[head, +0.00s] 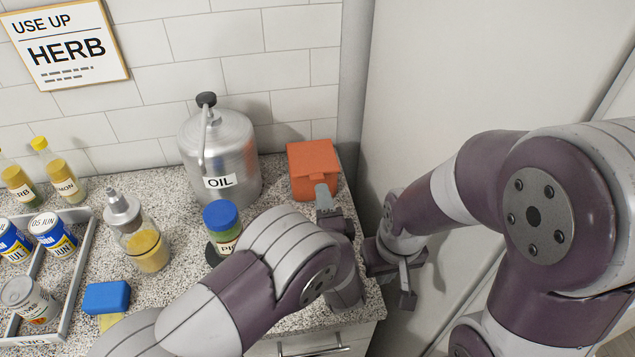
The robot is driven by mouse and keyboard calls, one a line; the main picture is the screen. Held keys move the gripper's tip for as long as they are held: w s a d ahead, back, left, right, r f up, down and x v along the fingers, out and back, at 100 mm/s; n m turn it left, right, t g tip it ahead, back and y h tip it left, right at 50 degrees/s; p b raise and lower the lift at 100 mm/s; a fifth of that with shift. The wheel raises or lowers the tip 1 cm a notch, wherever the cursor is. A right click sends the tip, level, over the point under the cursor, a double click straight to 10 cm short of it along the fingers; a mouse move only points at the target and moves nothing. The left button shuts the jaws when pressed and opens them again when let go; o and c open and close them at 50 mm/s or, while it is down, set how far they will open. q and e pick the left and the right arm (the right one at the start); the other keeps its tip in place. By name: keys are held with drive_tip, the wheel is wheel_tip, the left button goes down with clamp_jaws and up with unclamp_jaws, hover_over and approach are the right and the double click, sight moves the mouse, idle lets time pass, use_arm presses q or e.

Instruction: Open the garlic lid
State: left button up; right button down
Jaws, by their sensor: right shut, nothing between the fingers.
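A terracotta-orange box (314,160) with a flat square top stands at the back right of the counter, against the tiled wall. No garlic label shows on it; it is the only thing in view that could be the garlic container, and its top looks closed. My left gripper (324,198) is at the box's front right; a grey fingertip overlaps its lower front edge. I cannot tell whether it touches, and its jaws are partly hidden. My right gripper (407,290) is shut and empty, to the right of the counter's edge, low and apart from the box.
A metal OIL can (232,150) stands left of the box. A blue-lidded jar (222,222) is close to my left arm. A glass bottle (147,245), a blue block (107,296) and a tray rail (72,262) with cans lie left. A pale tall panel (450,70) bounds the right.

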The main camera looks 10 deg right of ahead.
sight(317, 180)
use_arm(q)
drive_tip(key=w, duration=0.4)
drive_tip(key=shift+w, duration=0.35)
drive_tip(key=shift+s+r, duration=0.1)
clamp_jaws()
idle(0.9)
